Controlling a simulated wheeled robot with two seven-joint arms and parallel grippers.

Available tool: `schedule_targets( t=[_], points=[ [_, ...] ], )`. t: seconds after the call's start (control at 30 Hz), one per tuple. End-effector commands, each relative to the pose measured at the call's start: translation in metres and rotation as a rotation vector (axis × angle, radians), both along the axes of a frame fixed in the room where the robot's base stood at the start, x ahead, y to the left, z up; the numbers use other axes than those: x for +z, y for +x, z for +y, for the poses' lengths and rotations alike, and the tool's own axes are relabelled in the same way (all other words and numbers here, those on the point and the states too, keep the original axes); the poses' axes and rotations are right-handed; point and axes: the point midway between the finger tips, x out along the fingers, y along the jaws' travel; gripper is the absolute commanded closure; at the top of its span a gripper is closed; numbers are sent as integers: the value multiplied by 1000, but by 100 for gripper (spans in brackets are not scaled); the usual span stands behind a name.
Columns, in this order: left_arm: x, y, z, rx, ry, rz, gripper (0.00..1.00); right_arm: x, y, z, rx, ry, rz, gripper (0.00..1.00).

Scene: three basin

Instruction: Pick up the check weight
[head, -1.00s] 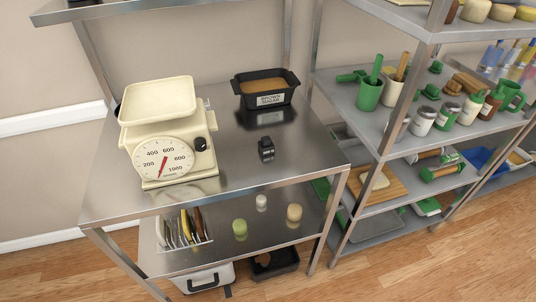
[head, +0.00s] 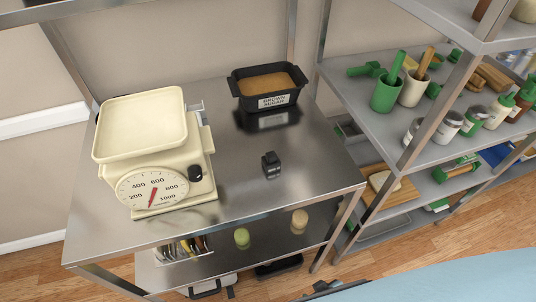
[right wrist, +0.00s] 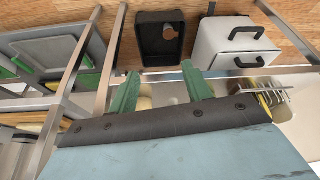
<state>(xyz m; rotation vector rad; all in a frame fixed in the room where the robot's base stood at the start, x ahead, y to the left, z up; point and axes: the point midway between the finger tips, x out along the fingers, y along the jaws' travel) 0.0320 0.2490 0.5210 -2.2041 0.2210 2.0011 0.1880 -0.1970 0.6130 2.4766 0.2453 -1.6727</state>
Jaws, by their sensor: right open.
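The check weight (head: 271,164) looks like a small black block with a knob on top. It stands upright on the steel table top in the head view, right of the cream scale (head: 152,160). My right gripper (right wrist: 160,88) shows two green fingers spread apart with nothing between them in the right wrist view. In the head view my right arm enters at the lower right, in front of the table and well short of the weight. The weight does not show in the right wrist view. My left gripper is out of view.
A black brown-sugar tub (head: 266,88) stands behind the weight. The table top (head: 240,195) is clear around the weight. A steel post (head: 435,95) and a shelf unit with green-handled tools stand to the right. A lower shelf holds jars and plates.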

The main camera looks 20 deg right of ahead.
Motion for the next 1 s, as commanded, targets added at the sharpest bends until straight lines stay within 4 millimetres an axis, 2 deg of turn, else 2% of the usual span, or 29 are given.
schedule_targets(
  t=[0.03, 0.17, 0.2, 0.27, 0.3, 0.4, 0.53, 0.6, 0.8, 0.9, 1.0],
  points=[
    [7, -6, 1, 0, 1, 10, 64, 31, 22, 7, -2, 8, -52, 51],
    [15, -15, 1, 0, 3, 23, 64, 106, 68, 19, -17, 21, -169, 51],
    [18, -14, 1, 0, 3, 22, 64, 130, 80, 21, -23, 26, -204, 51],
    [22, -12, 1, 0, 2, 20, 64, 169, 95, 24, -37, 30, -256, 51],
    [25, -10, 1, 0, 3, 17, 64, 194, 103, 25, -48, 35, -291, 51],
    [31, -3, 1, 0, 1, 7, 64, 253, 117, 24, -74, 44, -367, 51],
    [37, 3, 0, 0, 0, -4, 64, 314, 126, 23, -106, 57, -453, 51],
    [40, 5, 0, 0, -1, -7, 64, 346, 139, 31, -114, 87, -568, 51],
    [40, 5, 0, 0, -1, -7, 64, 378, 157, 50, -101, 140, -750, 51],
    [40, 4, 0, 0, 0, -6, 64, 383, 164, 54, -96, 152, -785, 51],
    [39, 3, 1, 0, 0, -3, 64, 379, 178, 56, -94, 153, -793, 51]
  ],
)
